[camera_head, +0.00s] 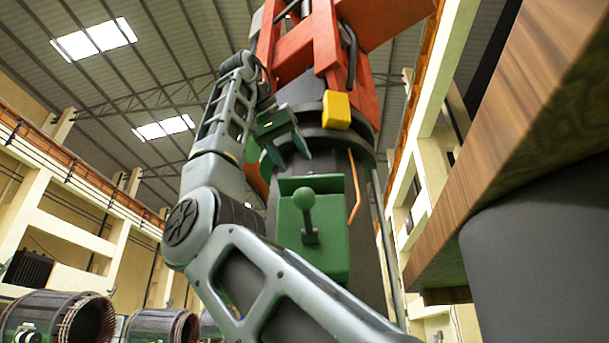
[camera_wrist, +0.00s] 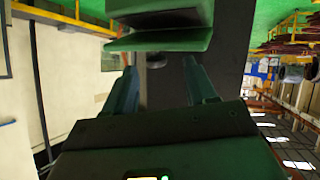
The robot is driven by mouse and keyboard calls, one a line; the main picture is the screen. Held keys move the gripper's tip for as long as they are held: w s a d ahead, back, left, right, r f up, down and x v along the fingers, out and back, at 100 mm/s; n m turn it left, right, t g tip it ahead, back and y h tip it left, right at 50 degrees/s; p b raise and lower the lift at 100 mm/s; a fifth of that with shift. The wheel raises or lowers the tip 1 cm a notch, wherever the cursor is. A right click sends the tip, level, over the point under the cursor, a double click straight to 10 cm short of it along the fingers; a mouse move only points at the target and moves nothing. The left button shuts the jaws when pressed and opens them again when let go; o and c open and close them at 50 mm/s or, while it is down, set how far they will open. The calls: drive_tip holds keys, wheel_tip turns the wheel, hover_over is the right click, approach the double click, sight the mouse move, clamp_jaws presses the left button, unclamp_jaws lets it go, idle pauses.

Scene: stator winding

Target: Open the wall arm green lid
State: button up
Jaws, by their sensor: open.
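A green box (camera_head: 332,262) is fixed to the dark column in the head view. A lever with a round green knob (camera_head: 304,198) stands out from its front. My gripper (camera_head: 288,150) is above the box and close to the column, with its fingers apart and nothing seen between them. In the wrist view my gripper (camera_wrist: 157,78) is open, and a green part with a ledge (camera_wrist: 160,40) lies just beyond the fingertips. I cannot tell whether this part is the lid. A small round dark part (camera_wrist: 156,61) shows below the ledge. Contact cannot be judged.
A yellow block (camera_head: 336,110) and red frame (camera_head: 303,50) sit above the box on the column. A wooden-edged surface (camera_head: 530,120) overhangs at the right. Stator cylinders (camera_head: 55,318) stand at the lower left. Open space lies left of my arm.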

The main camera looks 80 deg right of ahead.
drive_tip(key=shift+w+a, duration=0.35)
drive_tip(key=shift+a, duration=0.5)
drive_tip(key=shift+w+a, duration=0.3)
drive_tip(key=shift+a, duration=0.6)
drive_tip(key=shift+w+a, duration=0.35)
drive_tip(key=shift+a, duration=0.5)
drive_tip(key=shift+c, duration=0.4)
